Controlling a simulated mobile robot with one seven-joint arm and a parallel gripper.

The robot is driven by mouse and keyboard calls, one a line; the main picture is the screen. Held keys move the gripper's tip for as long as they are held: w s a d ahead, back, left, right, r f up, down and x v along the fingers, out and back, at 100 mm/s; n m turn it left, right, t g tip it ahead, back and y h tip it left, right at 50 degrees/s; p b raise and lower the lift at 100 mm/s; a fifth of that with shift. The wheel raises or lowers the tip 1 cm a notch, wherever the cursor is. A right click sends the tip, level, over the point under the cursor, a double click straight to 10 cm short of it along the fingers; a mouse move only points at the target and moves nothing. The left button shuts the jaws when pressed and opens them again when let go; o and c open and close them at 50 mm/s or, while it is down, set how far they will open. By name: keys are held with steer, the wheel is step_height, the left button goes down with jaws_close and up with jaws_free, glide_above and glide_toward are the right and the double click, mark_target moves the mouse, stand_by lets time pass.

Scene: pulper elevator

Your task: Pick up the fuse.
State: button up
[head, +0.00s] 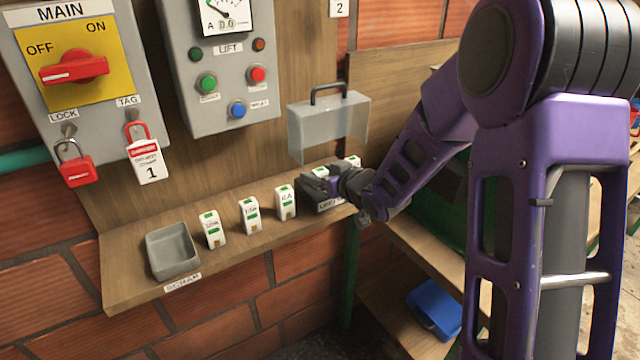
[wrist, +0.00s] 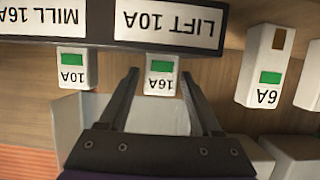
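My gripper (head: 325,187) reaches the dark fuse holder on the shelf. In the wrist view my gripper (wrist: 158,75) is open, its two fingers on either side of a white fuse with a green mark, labelled 16A (wrist: 161,76). I cannot tell whether the fingers touch it. This fuse is in the holder (wrist: 110,42) by the label "LIFT 10A". A second fuse, labelled 10A (wrist: 75,70), is in the holder by the "MILL 16A" label, outside the fingers. Loose fuses stand on the shelf: one labelled 6A (head: 285,202), two others (head: 249,215) farther left.
A grey scrap tray (head: 153,245) sits at the shelf's left end. A translucent cover with a dark handle (head: 328,120) is above the holder, close to my gripper.

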jaws_close()
steer(key=shift+r, duration=0.2)
